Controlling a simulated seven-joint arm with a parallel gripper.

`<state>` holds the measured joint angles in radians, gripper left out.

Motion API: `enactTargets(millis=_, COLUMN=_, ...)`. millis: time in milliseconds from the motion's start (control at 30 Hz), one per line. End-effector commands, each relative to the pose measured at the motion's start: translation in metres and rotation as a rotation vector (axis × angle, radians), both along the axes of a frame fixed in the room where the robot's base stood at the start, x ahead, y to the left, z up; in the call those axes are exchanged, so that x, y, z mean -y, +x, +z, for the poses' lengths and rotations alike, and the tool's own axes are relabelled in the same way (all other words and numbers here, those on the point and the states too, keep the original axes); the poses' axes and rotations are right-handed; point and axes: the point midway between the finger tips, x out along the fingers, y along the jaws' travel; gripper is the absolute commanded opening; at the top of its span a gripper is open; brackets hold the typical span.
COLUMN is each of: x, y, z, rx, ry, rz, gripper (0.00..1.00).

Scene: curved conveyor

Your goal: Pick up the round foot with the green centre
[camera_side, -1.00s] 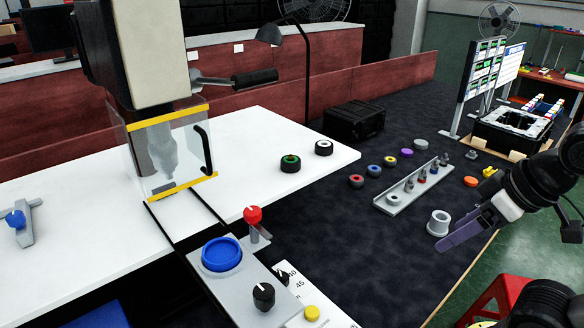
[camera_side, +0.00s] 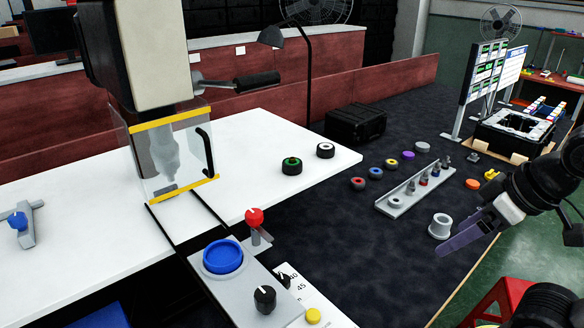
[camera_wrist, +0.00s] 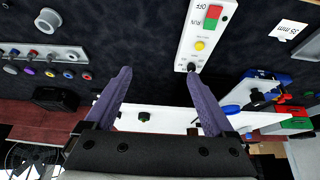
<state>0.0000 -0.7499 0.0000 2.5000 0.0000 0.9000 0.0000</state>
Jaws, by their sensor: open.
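The round foot with the green centre (camera_side: 292,166) is a black ring lying on the white table, left of a similar black foot with a white centre (camera_side: 325,150). In the wrist view a small dark round piece with a greenish tint (camera_wrist: 145,117), apparently the same foot, shows on the white surface between my fingers, well beyond them. My gripper (camera_side: 468,230) is at the right side of the side view, far from the foot. In the wrist view its two purple fingers (camera_wrist: 154,76) are spread apart with nothing between them.
A clear guard with yellow edges (camera_side: 170,150) stands left of the feet. A grey control panel with a blue button (camera_side: 222,256) and red knob is in front. The dark mat (camera_side: 345,222) holds coloured rings and a grey rack (camera_side: 398,203). The table around the foot is clear.

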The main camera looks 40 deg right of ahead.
Motion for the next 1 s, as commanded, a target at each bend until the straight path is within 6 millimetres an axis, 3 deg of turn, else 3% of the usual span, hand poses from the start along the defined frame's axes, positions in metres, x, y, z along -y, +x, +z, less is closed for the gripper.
enactTargets(millis=333, x=0.0, y=-0.002, z=0.001, rx=-0.008, ry=-0.009, rz=0.021, gripper=1.0)
enactTargets(millis=467, x=-0.002, y=0.013, z=0.034, rx=0.047, ry=-0.016, rz=0.047, gripper=1.0)
enactTargets(millis=667, x=-0.003, y=0.072, z=0.104, rx=0.091, ry=-0.029, rz=0.086, gripper=1.0)
enactTargets(millis=800, x=-0.002, y=0.128, z=0.142, rx=0.097, ry=-0.034, rz=0.108, gripper=1.0)
enactTargets(millis=1000, x=0.004, y=0.212, z=0.171, rx=0.089, ry=-0.04, rz=0.128, gripper=1.0)
